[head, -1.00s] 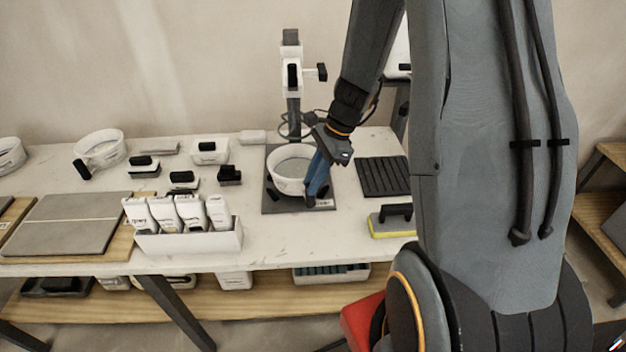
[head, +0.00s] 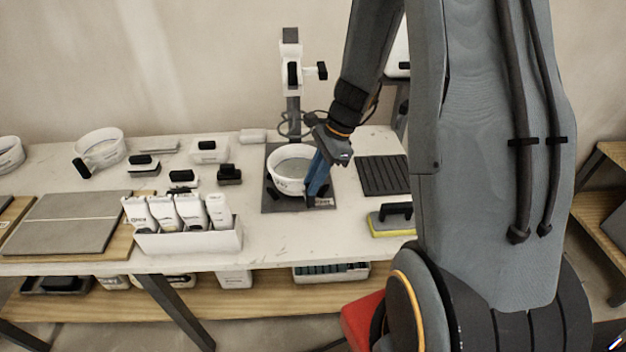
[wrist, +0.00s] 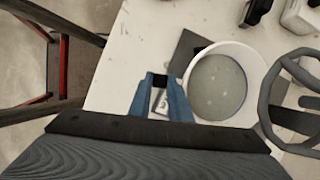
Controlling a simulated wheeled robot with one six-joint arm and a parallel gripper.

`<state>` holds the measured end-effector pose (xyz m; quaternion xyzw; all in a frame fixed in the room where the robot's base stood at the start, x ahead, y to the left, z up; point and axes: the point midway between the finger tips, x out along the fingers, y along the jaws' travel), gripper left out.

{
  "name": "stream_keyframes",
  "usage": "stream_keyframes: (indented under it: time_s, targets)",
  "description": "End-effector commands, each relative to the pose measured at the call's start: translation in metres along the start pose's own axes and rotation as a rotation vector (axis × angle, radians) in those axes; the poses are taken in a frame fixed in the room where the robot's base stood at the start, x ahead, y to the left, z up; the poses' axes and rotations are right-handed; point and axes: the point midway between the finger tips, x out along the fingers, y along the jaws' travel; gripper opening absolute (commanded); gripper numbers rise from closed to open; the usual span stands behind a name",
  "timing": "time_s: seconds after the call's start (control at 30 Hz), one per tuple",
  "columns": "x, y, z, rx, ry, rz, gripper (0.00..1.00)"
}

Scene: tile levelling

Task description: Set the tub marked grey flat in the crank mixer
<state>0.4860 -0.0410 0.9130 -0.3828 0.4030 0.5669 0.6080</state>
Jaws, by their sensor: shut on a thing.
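A white tub (head: 290,172) with grey contents stands on the dark base plate (head: 272,204) of the crank mixer (head: 292,85). It looks level and sits under the mixer's head. My gripper (head: 314,190) is at the tub's right front side, fingers pointing down, shut on the tub's dark handle, which the fingers mostly hide. In the wrist view the tub (wrist: 222,84) is right of my blue fingers (wrist: 160,98), with a small white label between them. I cannot read the tub's marking.
Another white tub (head: 100,148) with a dark handle stands at the left. A white box of bottles (head: 190,238) is at the front. A ribbed black mat (head: 383,176) and a yellow-edged sponge float (head: 392,220) lie right of the mixer.

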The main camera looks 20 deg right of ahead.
Motion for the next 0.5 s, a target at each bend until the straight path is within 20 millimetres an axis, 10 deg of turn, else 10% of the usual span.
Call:
stream_keyframes:
  time_s: [0.5]
  targets:
    - [0.0056, -0.0007, -0.0024, -0.001, 0.000, -0.002, 0.00]
